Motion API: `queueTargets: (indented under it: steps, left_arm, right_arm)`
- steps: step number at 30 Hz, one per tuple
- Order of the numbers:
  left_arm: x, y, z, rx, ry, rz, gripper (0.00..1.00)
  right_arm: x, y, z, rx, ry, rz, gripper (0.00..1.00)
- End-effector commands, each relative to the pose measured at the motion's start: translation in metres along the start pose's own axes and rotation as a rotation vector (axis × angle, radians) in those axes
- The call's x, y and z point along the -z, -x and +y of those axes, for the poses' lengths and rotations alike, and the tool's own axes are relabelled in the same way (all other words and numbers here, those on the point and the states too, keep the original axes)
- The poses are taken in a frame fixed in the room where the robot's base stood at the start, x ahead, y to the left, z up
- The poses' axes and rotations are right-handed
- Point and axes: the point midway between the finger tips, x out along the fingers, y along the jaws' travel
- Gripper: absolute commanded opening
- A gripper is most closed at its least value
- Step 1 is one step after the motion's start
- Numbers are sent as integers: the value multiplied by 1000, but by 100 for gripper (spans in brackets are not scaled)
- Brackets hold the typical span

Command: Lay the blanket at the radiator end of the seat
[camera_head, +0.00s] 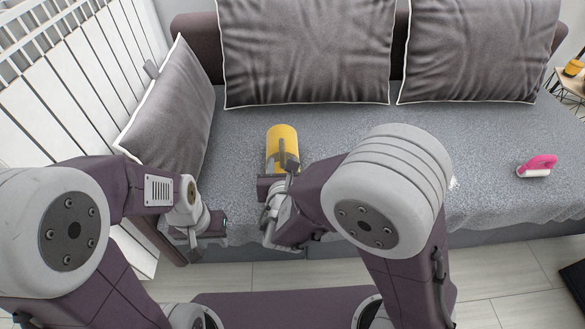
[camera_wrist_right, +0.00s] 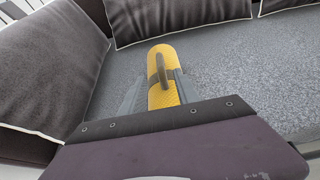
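The blanket looks like a yellow roll (camera_head: 280,138) with a grey band or handle on top. It lies on the grey seat (camera_head: 345,130), right of the cushion at the radiator end. My right gripper (camera_head: 281,170) is at its near end. In the right wrist view, the roll (camera_wrist_right: 163,58) lies between the two grey fingers (camera_wrist_right: 160,82), one along each side. Whether they press on it is unclear. My left gripper (camera_head: 207,226) is by the seat's front left corner, apart from the roll. Its fingers are not clear. The white radiator (camera_head: 75,75) stands at the left.
A grey cushion (camera_head: 180,115) leans at the radiator end. Two larger cushions (camera_head: 305,50) (camera_head: 470,50) line the back. A pink-and-white brush-like item (camera_head: 538,166) lies on the right of the seat. The seat's middle right is clear.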

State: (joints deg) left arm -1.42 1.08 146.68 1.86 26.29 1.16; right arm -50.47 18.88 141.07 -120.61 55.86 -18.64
Motion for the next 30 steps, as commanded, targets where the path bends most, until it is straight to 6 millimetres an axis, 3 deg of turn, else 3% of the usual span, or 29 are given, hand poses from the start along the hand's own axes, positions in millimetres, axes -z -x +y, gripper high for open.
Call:
queueTargets:
  steps: [4,6,8,10,12,15,18,21,24,26,27,30]
  left_arm:
    - [0,0,0,0,0,0,36]
    - [0,0,0,0,0,0,36]
    - [0,0,0,0,0,0,36]
    - [0,0,0,0,0,0,36]
    - [0,0,0,0,0,0,36]
    - [0,0,0,0,0,0,36]
    - [0,0,0,0,0,0,36]
    - [0,0,0,0,0,0,36]
    - [0,0,0,0,0,0,36]
    - [0,0,0,0,0,0,36]
    - [0,0,0,0,0,0,36]
    - [0,0,0,0,0,0,36]
  right_arm:
    - [0,-1,-1,3,-3,1,38]
    - [2,-3,-16,51,-46,19,38]
    - [10,-4,-51,164,-153,61,38]
    - [30,3,-116,391,-391,138,38]
    - [64,28,-176,663,-722,213,38]
    - [116,75,-214,1023,-1255,265,38]
    - [147,106,-209,1306,-1794,238,38]
    - [153,113,-192,1487,-2247,154,38]
    - [149,109,-182,1579,-2556,63,38]
    - [146,106,-180,1605,-2662,25,38]
    - [145,105,-179,-1607,2691,-9,38]
    - [144,104,-178,-1582,2668,3,38]
